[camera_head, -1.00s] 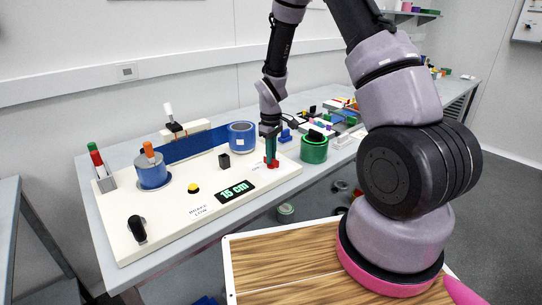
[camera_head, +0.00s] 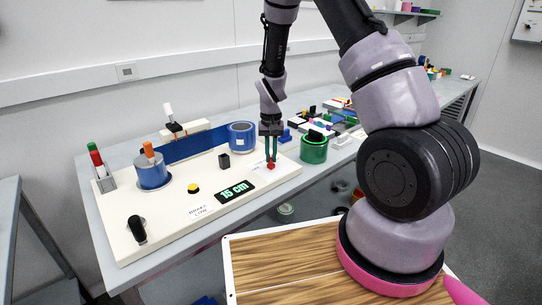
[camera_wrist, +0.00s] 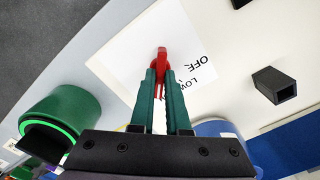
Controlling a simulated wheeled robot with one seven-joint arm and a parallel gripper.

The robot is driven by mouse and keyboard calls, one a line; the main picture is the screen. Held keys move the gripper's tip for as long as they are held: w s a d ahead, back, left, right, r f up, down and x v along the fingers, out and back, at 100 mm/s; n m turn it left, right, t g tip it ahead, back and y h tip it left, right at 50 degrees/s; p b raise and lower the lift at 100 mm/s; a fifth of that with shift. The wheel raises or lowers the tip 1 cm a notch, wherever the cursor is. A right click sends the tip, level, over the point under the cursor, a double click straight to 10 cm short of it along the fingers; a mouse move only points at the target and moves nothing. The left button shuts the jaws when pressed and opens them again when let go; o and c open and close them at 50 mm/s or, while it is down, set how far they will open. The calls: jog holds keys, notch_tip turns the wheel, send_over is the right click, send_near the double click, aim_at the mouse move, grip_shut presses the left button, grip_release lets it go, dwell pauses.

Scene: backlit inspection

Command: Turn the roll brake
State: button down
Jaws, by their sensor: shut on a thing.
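The red brake handle (camera_head: 271,165) stands at the right end of the white panel (camera_head: 180,224). In the wrist view the red handle (camera_wrist: 161,57) sits on a white label (camera_wrist: 125,62) with the words OFF and LOW beside it; other marks are hidden by my fingers. My gripper (camera_head: 271,158) points down at the handle. Its two green fingers (camera_wrist: 161,74) are shut on the red handle, one on each side, with a narrow gap between them.
A green roll (camera_head: 314,152) stands close to the right of my gripper. A blue roll (camera_head: 242,132) and a small black block (camera_head: 224,161) are to its left. A display reading 15 cm (camera_head: 235,191), a yellow button (camera_head: 193,188) and a black lever (camera_head: 138,228) are on the panel.

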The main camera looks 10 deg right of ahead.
aim_at(271, 158)
jog(key=shift+m, duration=1.9)
jog(key=c, duration=0.9)
grip_release()
jog(key=shift+r, duration=0.1)
notch_tip(271, 158, up, 11)
jog(key=shift+f, duration=0.2)
jog(key=shift+r, duration=0.1)
